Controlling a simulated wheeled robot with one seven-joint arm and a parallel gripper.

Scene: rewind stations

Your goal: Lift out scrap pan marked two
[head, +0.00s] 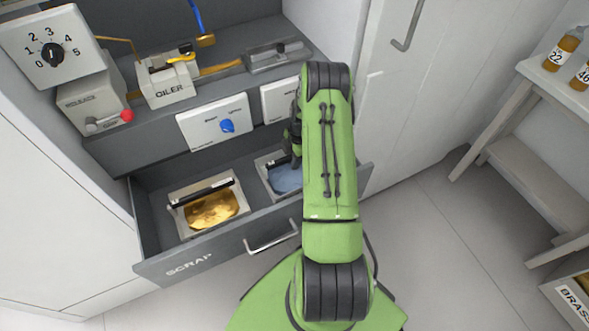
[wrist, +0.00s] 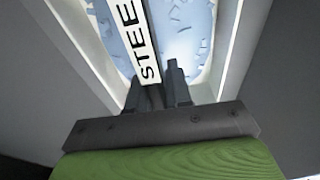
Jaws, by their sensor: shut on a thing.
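The right scrap pan (head: 262,168), pale with bluish scrap inside, sits in the open drawer (head: 163,269) marked SCRAP. My arm hides its right part. In the wrist view this pan (wrist: 216,62) has a bar with a white label (wrist: 145,50) reading "STEE", the rest cut off. My gripper (wrist: 155,88) is shut on the pan's bar, at the label's near end. In the head view my gripper (head: 294,138) is mostly behind my arm. A second pan (head: 181,224) with golden scrap and a dark handle bar sits to its left. No mark "two" is readable on either pan.
The drawer front with its handle (head: 272,238) stands out over the floor. A shelf above holds an oiler (head: 168,88), a numbered dial (head: 52,53) and panels with a blue knob (head: 227,126).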

